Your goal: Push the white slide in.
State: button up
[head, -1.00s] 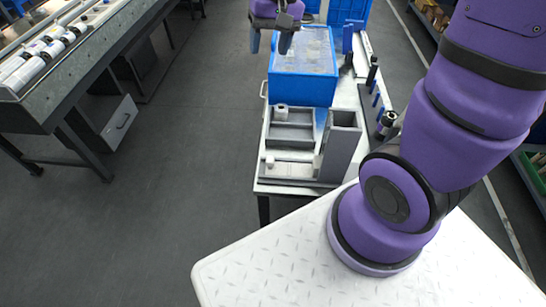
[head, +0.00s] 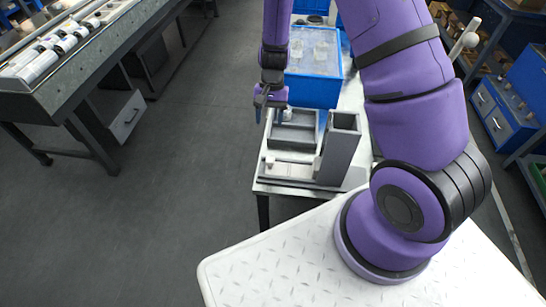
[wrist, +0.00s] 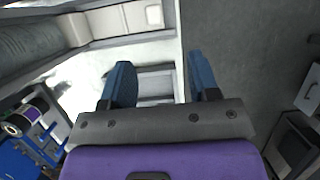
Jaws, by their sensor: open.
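The white slide (head: 292,161) lies along the front of the grey fixture (head: 325,182) on the bench, with a white knob (head: 270,160) at its left end. In the wrist view the slide (wrist: 125,20) shows at the top, with its knob (wrist: 153,14) at its right end. My gripper (head: 271,108) is above the left back of the fixture, behind and above the knob, apart from the slide. In the wrist view my gripper (wrist: 161,75) has its blue fingers spread, with nothing held between them.
A tall grey hopper (head: 341,145) stands at the fixture's right. A grey tray (head: 297,140) lies behind the slide, with a small white cylinder (head: 287,114) at its back. A blue bin (head: 316,92) stands behind. The floor (head: 185,190) left of the bench is clear.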

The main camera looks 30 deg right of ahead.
aim_at(270, 158)
jog(key=x, duration=0.4)
jog(key=d+x, duration=0.1)
jog(key=x, duration=0.9)
jog(key=shift+d+f, duration=0.15)
jog(key=shift+f, duration=0.1)
